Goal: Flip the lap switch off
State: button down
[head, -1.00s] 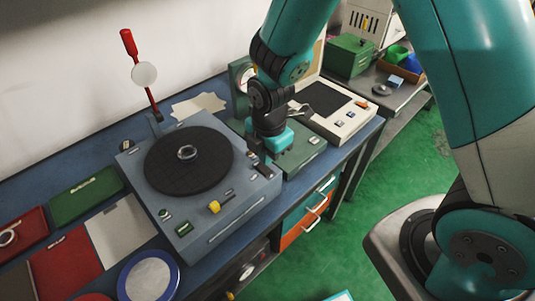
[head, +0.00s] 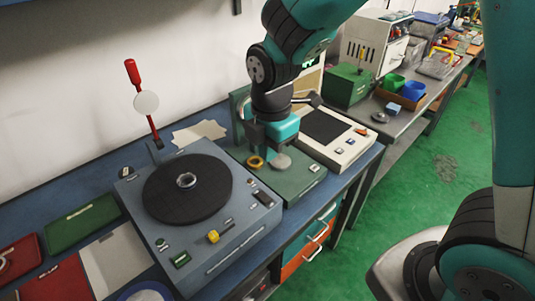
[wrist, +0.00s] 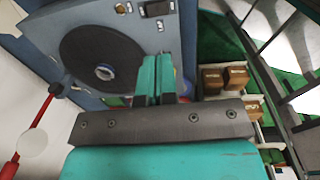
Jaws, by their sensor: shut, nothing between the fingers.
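The lap machine (head: 215,235) is a blue-grey box with a dark round plate (head: 187,189). A dark rectangular switch (head: 263,197) sits at its right corner and looks like the lap switch; its position is too small to read. A dark rectangular fitting (wrist: 157,8) on the machine's panel shows at the top of the wrist view. My gripper (head: 270,150) is shut and empty, above the green box behind and right of the switch, apart from it. In the wrist view the shut teal fingers (wrist: 157,80) point towards the machine's edge.
The green box (head: 300,178) bears a gold ring (head: 255,162) and a grey disc (head: 280,161). A cream device (head: 345,151) stands to its right. A red-handled lever (head: 133,72) rises behind the machine. A yellow knob (head: 213,237) sits on its front.

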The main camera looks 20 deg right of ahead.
aim_at(262, 194)
jog(key=p, duration=0.5)
jog(key=shift+w+r+t, duration=0.1)
jog(key=shift+w+t, duration=0.05)
jog(key=shift+t, duration=0.15)
jog(key=f+p, duration=0.1)
jog(key=f, duration=0.3)
jog(key=w+f+p, duration=0.1)
jog(key=f, duration=0.4)
jog(key=f+p, duration=0.1)
jog(key=f, duration=0.4)
jog(key=shift+w+a+p, duration=0.25)
jog(key=shift+a+p, duration=0.05)
jog(key=shift+a, duration=0.1)
